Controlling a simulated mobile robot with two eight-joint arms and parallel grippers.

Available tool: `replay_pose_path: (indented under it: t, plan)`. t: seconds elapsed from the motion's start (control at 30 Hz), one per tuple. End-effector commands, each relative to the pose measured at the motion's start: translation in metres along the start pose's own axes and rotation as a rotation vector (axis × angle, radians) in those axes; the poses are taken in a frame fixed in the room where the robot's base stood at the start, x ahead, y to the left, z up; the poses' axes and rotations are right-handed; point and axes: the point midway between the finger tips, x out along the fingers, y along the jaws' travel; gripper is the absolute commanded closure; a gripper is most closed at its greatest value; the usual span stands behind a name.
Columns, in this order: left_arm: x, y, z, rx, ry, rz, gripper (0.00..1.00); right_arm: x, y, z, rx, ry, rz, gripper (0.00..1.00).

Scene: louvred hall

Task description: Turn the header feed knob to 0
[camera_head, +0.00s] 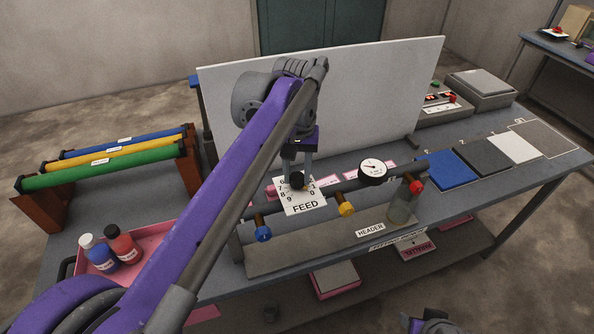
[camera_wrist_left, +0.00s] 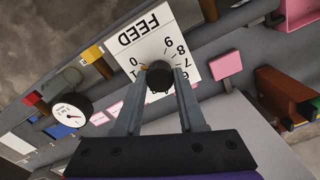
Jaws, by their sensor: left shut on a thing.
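The white FEED dial plate (camera_head: 304,205) carries a round black knob (camera_head: 297,180) at the header on the table. My left gripper (camera_wrist_left: 159,80) is shut on the knob, with one finger on each side of it. In the left wrist view the plate (camera_wrist_left: 145,40) appears upside down, with 0, 9, 8 and 7 readable around the knob. A small orange mark shows at the knob's edge, on the side of the 0. I cannot tell if it lines up exactly. Part of my right gripper (camera_head: 432,324) shows at the bottom edge; its fingers are unclear.
A round gauge (camera_head: 372,172), a blue valve handle (camera_head: 263,234), a yellow one (camera_head: 346,209) and a red one (camera_head: 416,187) are near the dial. A white panel (camera_head: 370,95) stands behind. Two bottles sit in a pink tray (camera_head: 150,225) at left.

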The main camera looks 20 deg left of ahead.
Motion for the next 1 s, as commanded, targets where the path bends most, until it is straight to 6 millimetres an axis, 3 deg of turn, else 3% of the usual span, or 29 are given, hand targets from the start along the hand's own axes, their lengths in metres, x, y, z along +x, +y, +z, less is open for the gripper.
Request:
replay_pose_path:
  t: [0.7, 0.73, 0.87, 1.0]
  plan:
    - [0.0005, 0.0001, 0.0002, 0.074, -0.001, 0.000, 1.00, -0.0013, 0.0000, -0.0016, 0.000, 0.002, 0.000, 0.50]
    - [0.0005, 0.0001, 0.0002, 0.074, -0.001, 0.000, 0.55, -0.0013, 0.0000, -0.0016, 0.000, 0.002, 0.000, 0.50]
    - [0.0004, 0.0001, 0.0002, 0.074, -0.001, 0.000, 0.32, -0.0013, 0.0000, -0.0016, 0.000, 0.002, 0.000, 0.50]
    - [0.0003, 0.0001, 0.0001, 0.073, 0.000, 0.000, 0.31, -0.0013, 0.0000, -0.0017, 0.000, 0.002, 0.000, 0.50]
